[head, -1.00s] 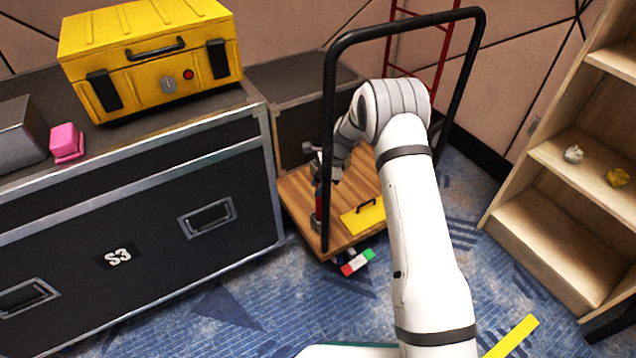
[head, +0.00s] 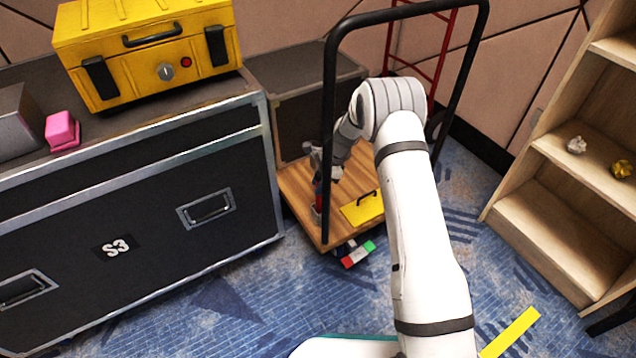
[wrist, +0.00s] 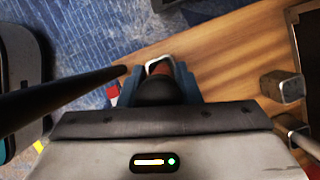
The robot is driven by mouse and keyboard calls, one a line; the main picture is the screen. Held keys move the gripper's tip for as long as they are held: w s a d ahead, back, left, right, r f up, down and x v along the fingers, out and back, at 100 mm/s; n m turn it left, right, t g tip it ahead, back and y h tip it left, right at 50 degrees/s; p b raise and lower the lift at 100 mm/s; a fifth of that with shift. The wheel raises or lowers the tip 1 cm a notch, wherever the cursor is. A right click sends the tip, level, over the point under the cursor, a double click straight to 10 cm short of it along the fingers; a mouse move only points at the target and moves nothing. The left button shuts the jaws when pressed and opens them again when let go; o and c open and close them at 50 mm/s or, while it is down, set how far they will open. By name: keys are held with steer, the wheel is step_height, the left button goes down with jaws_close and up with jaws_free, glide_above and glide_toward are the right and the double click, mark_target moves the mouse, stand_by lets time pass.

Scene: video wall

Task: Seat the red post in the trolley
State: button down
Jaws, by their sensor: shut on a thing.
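The trolley (head: 303,209) has a wooden deck and a tall black hoop handle. My gripper (head: 320,165) is over the deck's left side, by the near upright of the hoop. It is shut on the red post (head: 318,189), which looks about upright. In the head view the post's foot is at a small grey holder (head: 317,213) on the deck. In the wrist view my gripper (wrist: 160,80) hides most of the post. A pale square rim (wrist: 159,65) with a reddish inside shows just beyond the fingers. I cannot tell how deep the post sits.
A yellow panel with a black handle (head: 362,208) lies on the deck. A square block (wrist: 282,87) stands on the deck at right in the wrist view. A red, white and green object (head: 357,254) is by the deck's near edge. A black case stands left, shelves right.

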steer(key=shift+f, duration=0.45)
stand_by(0.7)
steer(key=c, duration=0.5)
jaws_free()
steer(key=shift+r+p, duration=2.65)
steer(key=shift+r, duration=1.3)
